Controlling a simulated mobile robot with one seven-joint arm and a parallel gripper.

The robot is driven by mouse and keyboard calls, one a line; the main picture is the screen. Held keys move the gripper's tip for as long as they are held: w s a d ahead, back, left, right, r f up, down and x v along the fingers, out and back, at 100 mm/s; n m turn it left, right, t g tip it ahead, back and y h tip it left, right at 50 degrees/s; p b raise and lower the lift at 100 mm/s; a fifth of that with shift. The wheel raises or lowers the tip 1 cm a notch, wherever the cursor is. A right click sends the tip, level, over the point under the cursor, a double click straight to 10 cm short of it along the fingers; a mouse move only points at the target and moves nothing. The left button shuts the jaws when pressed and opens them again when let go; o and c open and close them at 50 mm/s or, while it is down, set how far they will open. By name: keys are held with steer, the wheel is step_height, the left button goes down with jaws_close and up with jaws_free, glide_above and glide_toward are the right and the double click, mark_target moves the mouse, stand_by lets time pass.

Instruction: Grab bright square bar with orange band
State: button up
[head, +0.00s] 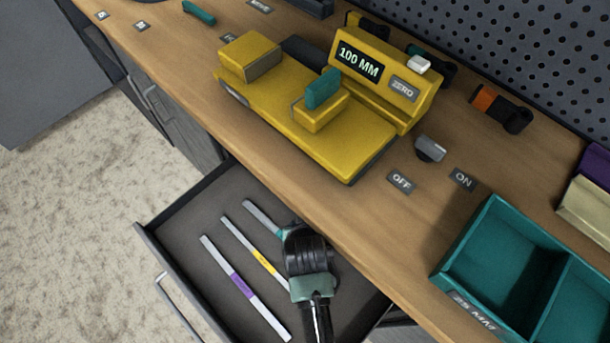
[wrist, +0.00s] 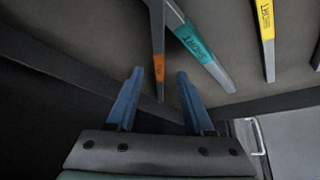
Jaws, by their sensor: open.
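The bar with the orange band (wrist: 159,68) shows in the wrist view as a narrow grey bar, dim in the shade, lying in the open drawer. Its near end lies between the two blue fingers of my gripper (wrist: 158,73) in the picture. The fingers are open, one on each side of it, with gaps showing. I cannot tell their height above it. In the head view my black and green wrist (head: 307,262) is over the drawer's right part and hides this bar and the fingertips.
The drawer (head: 185,205) also holds bars with a teal band (head: 262,217), a yellow band (head: 255,250) and a purple band (head: 243,287), left of my wrist. The worktop edge runs close on the right. A yellow gauge (head: 345,138) and a teal tray (head: 490,240) stand above on the worktop.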

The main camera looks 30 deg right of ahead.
steer(key=shift+x, duration=1.45)
jaws_close()
